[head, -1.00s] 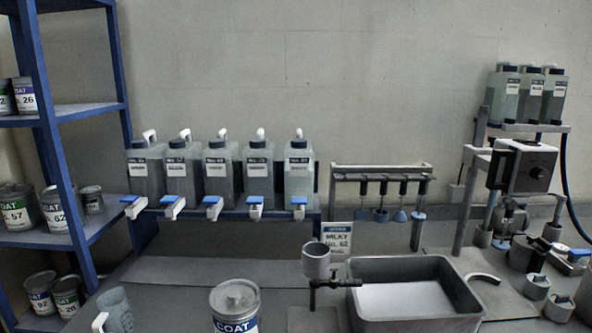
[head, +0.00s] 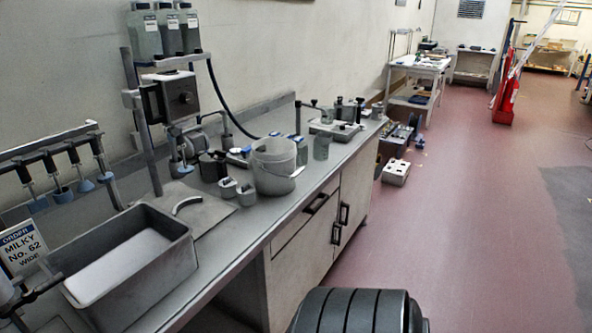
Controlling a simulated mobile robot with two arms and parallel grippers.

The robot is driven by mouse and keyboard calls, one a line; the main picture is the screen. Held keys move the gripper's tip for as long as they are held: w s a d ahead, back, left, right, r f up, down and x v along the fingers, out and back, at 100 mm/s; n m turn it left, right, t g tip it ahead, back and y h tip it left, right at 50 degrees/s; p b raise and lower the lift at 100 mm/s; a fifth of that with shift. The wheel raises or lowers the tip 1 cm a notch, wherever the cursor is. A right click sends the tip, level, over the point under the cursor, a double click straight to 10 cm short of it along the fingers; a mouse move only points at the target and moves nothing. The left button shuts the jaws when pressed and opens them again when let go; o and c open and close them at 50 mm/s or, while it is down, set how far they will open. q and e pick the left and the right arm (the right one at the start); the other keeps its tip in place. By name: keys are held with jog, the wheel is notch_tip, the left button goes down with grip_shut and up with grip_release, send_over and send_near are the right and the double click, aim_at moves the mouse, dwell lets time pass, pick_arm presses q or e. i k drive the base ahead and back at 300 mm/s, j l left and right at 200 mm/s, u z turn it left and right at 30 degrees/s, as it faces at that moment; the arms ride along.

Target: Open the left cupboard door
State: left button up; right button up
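The cupboard is built in under the long grey counter. Its pale left door (head: 303,262) is shut, with a dark upright handle (head: 336,234) near its right edge. The pale right door (head: 357,195) is shut beside it, with its own dark handle (head: 344,214). A drawer front with a dark bar handle (head: 316,204) sits above the left door and is shut. The lower part of the left door is hidden by a dark ribbed shape at the bottom of the view. Neither of my grippers is in view.
The counter (head: 225,245) holds a grey basin (head: 180,262), a white bucket (head: 277,170) and several small cups. An open space lies under the counter left of the cupboard. The red floor (head: 450,240) to the right is clear. A white box (head: 396,172) stands beyond the counter's end.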

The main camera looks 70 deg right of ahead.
aim_at(298, 268)
jog(key=z, duration=2.4)
jog(key=i+l, duration=0.55)
jog(key=i+l+u, duration=0.15)
jog(key=i+l, duration=0.45)
jog(key=l, duration=0.15)
